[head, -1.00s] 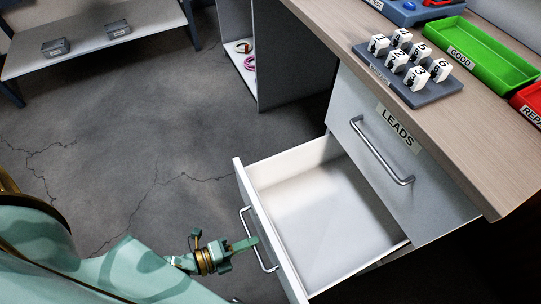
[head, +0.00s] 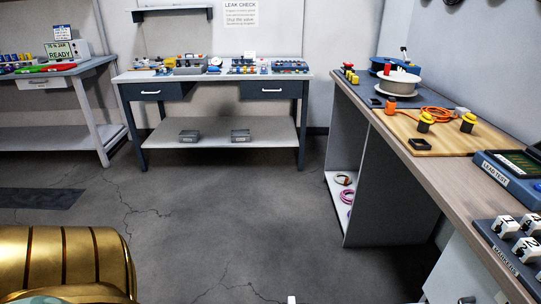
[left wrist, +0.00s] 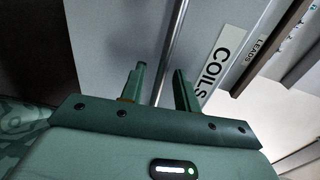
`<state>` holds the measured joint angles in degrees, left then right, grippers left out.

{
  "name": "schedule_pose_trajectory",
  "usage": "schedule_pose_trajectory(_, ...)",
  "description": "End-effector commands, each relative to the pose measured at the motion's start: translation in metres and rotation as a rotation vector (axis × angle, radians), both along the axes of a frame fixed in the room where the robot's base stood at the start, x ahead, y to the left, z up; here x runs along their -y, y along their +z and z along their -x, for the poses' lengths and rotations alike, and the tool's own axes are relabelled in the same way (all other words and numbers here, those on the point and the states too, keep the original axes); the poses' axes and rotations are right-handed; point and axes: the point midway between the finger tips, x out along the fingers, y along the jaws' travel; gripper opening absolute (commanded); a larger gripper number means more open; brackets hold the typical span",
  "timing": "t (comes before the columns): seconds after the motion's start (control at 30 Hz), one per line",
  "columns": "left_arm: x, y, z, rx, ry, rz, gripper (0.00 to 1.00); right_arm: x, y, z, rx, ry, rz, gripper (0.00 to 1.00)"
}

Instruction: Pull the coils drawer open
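In the left wrist view the coils drawer's pale grey front (left wrist: 110,45) fills much of the picture, with its COILS label (left wrist: 222,55) to the right. Its metal bar handle (left wrist: 176,30) runs down between the two fingers of my left gripper (left wrist: 160,72). The fingers stand apart, with a gap showing between the left finger and the bar; my left gripper looks open around the handle. In the head view the drawer is almost wholly below the picture; a small white tip at the bottom edge may be its corner. My right gripper is in neither view.
The LEADS label (left wrist: 257,50) shows beyond the coils front. In the head view the wooden bench (head: 440,170) at right carries a lead test box (head: 510,175) and a numbered marker rack (head: 505,255). A far table (head: 212,80) stands behind open floor (head: 220,220).

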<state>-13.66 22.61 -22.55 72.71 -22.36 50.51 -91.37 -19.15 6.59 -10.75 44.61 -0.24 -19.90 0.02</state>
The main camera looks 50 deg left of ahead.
Motion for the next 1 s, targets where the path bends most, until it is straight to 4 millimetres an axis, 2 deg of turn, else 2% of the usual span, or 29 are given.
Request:
schedule_pose_trajectory(0.4,0.000,0.001,0.000,0.002,0.000,0.001,0.32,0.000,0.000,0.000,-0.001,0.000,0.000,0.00)
schedule_pose_trajectory(0.53,-0.004,0.003,0.006,0.002,0.000,0.000,0.32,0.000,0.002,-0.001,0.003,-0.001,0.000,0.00)
schedule_pose_trajectory(0.67,-0.018,0.009,0.024,0.001,-0.001,-0.001,0.32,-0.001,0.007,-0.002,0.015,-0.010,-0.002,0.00)
schedule_pose_trajectory(1.0,-0.070,0.026,0.097,-0.001,-0.001,-0.002,0.32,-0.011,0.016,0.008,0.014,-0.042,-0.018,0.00)
